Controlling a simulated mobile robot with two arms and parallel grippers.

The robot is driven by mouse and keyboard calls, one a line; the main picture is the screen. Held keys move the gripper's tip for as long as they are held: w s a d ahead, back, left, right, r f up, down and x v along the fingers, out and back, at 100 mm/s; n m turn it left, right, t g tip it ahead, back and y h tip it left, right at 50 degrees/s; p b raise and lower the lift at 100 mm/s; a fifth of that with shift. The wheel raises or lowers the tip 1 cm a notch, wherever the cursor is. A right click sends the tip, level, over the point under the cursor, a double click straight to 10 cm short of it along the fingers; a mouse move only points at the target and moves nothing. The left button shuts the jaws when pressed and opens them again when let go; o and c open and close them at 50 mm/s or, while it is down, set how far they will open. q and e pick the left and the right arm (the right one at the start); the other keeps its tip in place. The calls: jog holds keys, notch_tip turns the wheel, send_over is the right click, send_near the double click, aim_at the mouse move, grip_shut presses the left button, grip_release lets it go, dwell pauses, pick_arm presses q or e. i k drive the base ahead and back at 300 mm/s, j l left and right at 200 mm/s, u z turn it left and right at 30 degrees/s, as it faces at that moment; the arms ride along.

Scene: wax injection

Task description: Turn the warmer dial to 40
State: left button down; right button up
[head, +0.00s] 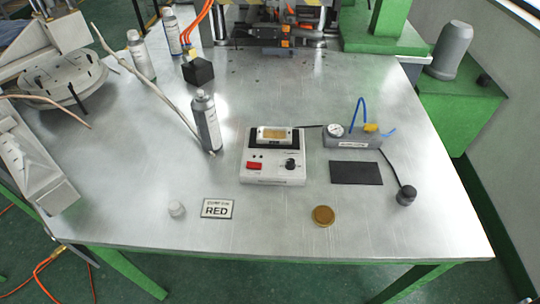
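The warmer (257,179) is a small white box near the middle of the metal table in the head view. Its black round dial (291,164) sits on the right of the front panel, and nothing touches it. The dial's markings and pointer are too small to read. A red switch (254,166) is at the panel's left. A gold-coloured piece in a pale frame (274,135) sits on top of the warmer. I cannot make out either gripper in this view.
A gauge unit (352,141) and dark pad (356,173) lie right of the warmer. A spray can (206,122) stands to its left. A RED card (217,208), pale round piece (177,208) and gold disc (323,215) lie in front. The table's front edge is mostly clear.

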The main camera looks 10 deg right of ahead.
aim_at(290, 164)
jog(key=j+z, duration=0.3)
jog(key=j, duration=0.45)
jog(key=j+z, duration=0.35)
jog(key=j, duration=0.4)
